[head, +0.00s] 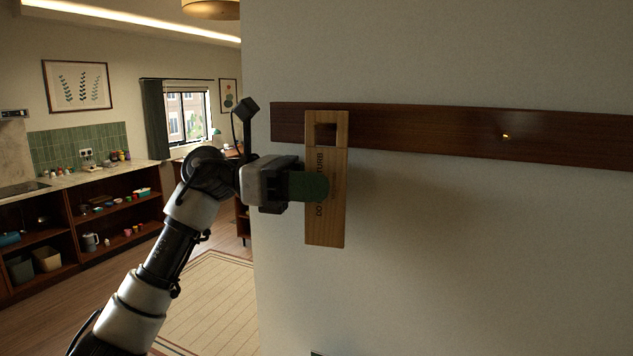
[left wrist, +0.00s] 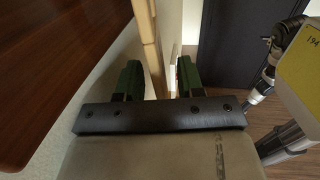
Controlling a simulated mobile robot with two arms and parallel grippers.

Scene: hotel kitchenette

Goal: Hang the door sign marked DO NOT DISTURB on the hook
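The wooden door sign (head: 326,220) is upright in the head view, with a square hole at its top and dark lettering running down its face. In the left wrist view the sign (left wrist: 151,50) shows edge-on between the green fingers (left wrist: 158,80). The small brass hook (head: 506,136) is on the dark rail, well right of the sign and bare. My right gripper is not in view.
The dark wooden rail (head: 430,127) runs across the pale wall (head: 480,260); the sign's top overlaps its left end. The wall between sign and hook is clear. Kitchenette shelves (head: 110,215) stand far left. A yellow panel (left wrist: 302,62) shows at right in the wrist view.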

